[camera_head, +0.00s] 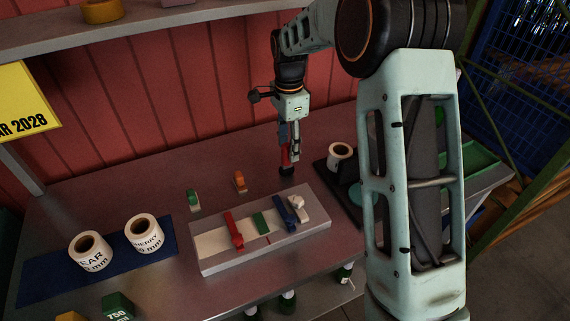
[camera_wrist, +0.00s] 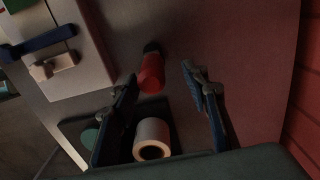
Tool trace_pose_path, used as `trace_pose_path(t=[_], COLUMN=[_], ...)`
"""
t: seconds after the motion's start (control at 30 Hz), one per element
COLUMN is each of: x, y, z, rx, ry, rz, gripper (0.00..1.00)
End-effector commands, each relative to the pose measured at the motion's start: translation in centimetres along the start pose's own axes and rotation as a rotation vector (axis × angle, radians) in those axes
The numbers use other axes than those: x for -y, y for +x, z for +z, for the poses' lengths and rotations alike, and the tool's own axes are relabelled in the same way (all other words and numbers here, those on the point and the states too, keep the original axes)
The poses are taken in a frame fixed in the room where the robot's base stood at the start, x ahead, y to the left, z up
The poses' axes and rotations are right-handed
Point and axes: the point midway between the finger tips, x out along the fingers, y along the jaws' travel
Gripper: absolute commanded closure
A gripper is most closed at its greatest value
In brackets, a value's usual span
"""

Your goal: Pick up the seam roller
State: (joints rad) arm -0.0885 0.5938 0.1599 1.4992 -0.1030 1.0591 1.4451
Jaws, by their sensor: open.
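A red-handled tool with a black end, which looks like the seam roller (camera_head: 286,158), stands upright on the table near the back wall. In the wrist view the seam roller (camera_wrist: 151,73) shows its red top between the fingertip lines, nearer the left finger. My gripper (camera_head: 294,150) points down right at the red handle, and its fingers partly cover it in the head view. In the wrist view my gripper (camera_wrist: 159,77) has its two fingers spread wide with nothing clamped. Whether a finger touches the handle I cannot tell.
A dark tray (camera_head: 340,196) with a white roll (camera_head: 341,155) is close on the right. Small green (camera_head: 193,200) and orange (camera_head: 240,182) pieces stand left.

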Motion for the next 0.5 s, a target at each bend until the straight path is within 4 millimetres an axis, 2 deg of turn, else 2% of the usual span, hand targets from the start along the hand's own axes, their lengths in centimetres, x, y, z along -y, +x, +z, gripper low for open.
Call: trace_pose_path(t=[0.33,0.5], x=[-0.8,-0.8], y=[4.5,5.7], z=[0.9,0.8], rx=[0.001,0.0], ry=[0.001,0.001], rz=[0.001,-0.002], gripper=[0.58,0.58])
